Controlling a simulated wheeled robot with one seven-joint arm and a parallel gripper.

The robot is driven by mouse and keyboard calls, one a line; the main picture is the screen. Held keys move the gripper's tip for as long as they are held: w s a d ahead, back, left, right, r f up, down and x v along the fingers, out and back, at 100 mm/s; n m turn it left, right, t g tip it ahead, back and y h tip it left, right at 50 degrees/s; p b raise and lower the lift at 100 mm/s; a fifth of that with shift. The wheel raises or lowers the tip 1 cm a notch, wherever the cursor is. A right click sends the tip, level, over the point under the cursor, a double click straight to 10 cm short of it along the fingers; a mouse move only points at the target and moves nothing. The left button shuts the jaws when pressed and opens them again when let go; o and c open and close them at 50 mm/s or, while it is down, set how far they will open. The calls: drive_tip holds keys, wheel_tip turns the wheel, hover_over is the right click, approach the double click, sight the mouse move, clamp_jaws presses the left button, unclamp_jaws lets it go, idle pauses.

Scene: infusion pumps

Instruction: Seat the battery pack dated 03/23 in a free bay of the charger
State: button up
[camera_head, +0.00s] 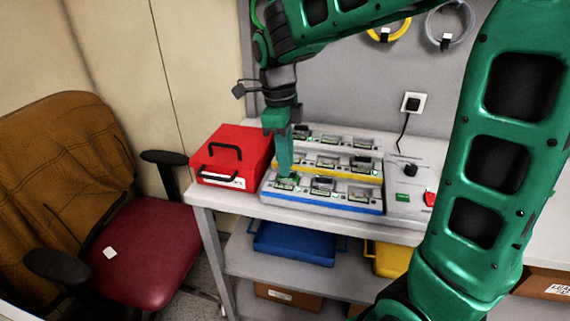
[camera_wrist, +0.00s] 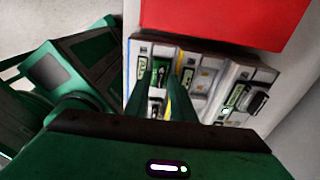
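A stepped unit with several bays in rows (camera_head: 322,207) stands on the bench, its front row edged blue and its middle row edged yellow. Small dark packs with green parts sit in several bays. My gripper (camera_head: 286,179) points down over the left end of the front row. In the wrist view my gripper (camera_wrist: 161,85) shows two green fingers reaching to a bay row, with a pack (camera_wrist: 157,92) between or just beyond them. I cannot tell whether they grip it. A dark pack (camera_wrist: 257,103) stands out at the right. The date labels are too small to read.
A red case (camera_head: 232,158) stands close left of the unit. A grey device (camera_head: 403,200) with a green and a red part is at the right, with a black plug (camera_head: 411,170). A chair (camera_head: 150,250) stands left; blue (camera_head: 293,244) and yellow cases are below.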

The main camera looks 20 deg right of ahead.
wheel_tip(320, 180, up, 9)
drive_tip(key=shift+w+a, duration=0.3)
drive_tip(key=shift+a, duration=0.1)
